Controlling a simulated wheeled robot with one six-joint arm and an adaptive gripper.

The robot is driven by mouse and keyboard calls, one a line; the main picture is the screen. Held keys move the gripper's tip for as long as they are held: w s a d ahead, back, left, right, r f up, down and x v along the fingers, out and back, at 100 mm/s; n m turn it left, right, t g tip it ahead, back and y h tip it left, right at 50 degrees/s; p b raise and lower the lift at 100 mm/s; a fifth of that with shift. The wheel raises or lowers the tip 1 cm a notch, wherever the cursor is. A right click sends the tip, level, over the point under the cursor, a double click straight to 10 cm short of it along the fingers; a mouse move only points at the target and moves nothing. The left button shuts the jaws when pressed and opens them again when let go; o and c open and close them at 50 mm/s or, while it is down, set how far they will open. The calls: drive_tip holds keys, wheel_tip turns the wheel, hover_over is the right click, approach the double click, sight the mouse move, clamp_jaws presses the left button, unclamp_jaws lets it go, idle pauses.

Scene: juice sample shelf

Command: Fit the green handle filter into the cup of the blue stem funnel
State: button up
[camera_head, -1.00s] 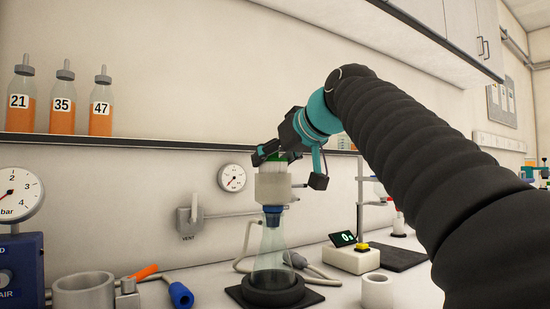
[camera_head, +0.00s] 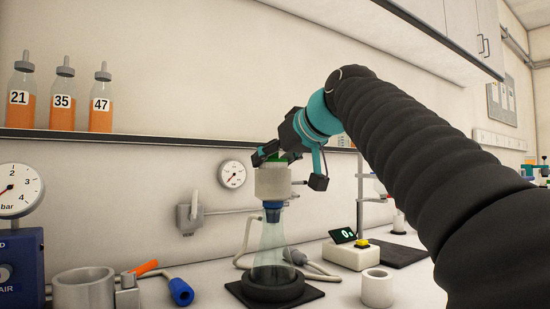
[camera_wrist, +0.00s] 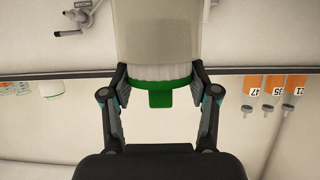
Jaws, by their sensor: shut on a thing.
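The blue stem funnel has a pale, cloudy cup (camera_head: 272,184) and a blue stem (camera_head: 272,211) that sits in the neck of the clear flask (camera_head: 271,245). The green handle filter (camera_head: 277,158) is at the top of the cup. In the wrist view its green rim and tab (camera_wrist: 160,98) and a strip of white ribbed wall show at the cup's mouth (camera_wrist: 160,35). The lower part of the filter is hidden by the cup, so its depth cannot be told. My gripper (camera_wrist: 160,85) is shut on the filter, one finger on each side.
The flask stands in a dark ring on a black mat (camera_head: 232,287). A white cylinder (camera_head: 377,289) and a timer stand (camera_head: 350,255) are at right. A metal pot (camera_head: 84,290) and a blue-ended tool (camera_head: 181,291) lie at left. Numbered orange bottles (camera_head: 62,100) stand on the shelf.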

drive_tip(key=shift+f+b, duration=0.35)
drive_tip(key=shift+f, duration=0.05)
drive_tip(key=shift+r, duration=0.15)
drive_tip(key=shift+r+p, duration=1.6)
drive_tip(key=shift+r, duration=0.35)
drive_tip(key=shift+f+b, duration=1.5)
drive_tip(key=shift+f, duration=0.55)
idle(0.9)
drive_tip(key=shift+r+p, duration=1.5)
drive_tip(key=shift+r, duration=0.55)
drive_tip(key=o, duration=1.1)
drive_tip(key=shift+s, duration=0.1)
